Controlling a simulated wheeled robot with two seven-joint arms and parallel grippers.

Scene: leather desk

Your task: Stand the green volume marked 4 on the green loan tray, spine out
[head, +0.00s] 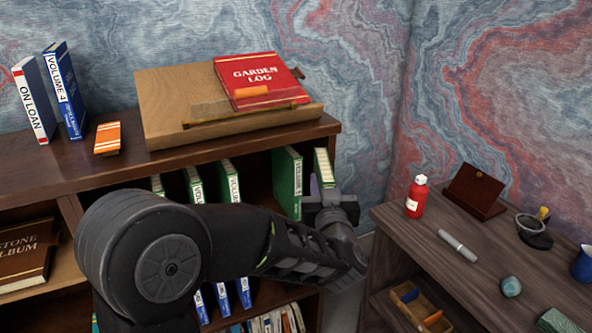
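Several green volumes stand in the upper shelf bay, including one at its middle (229,182), a wider one (288,182) and one at the right end (323,168). Their white labels show part of the word VOLUME, but I cannot read a number, so I cannot tell which is marked 4. My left gripper (330,203) is at the right-end volume and covers its lower part. Whether its fingers are closed on that book is hidden. A green thing (558,321) is cut off at the lower right corner; I cannot tell if it is the loan tray. My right gripper is not in view.
On the bookcase top stand a blue VOLUME 4 (66,92), an ON LOAN book (34,100) and a sloped stand (172,100) with a red GARDEN LOG (258,78). The desk (440,268) holds a red bottle (417,197), a pen (457,245) and a stone (511,286).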

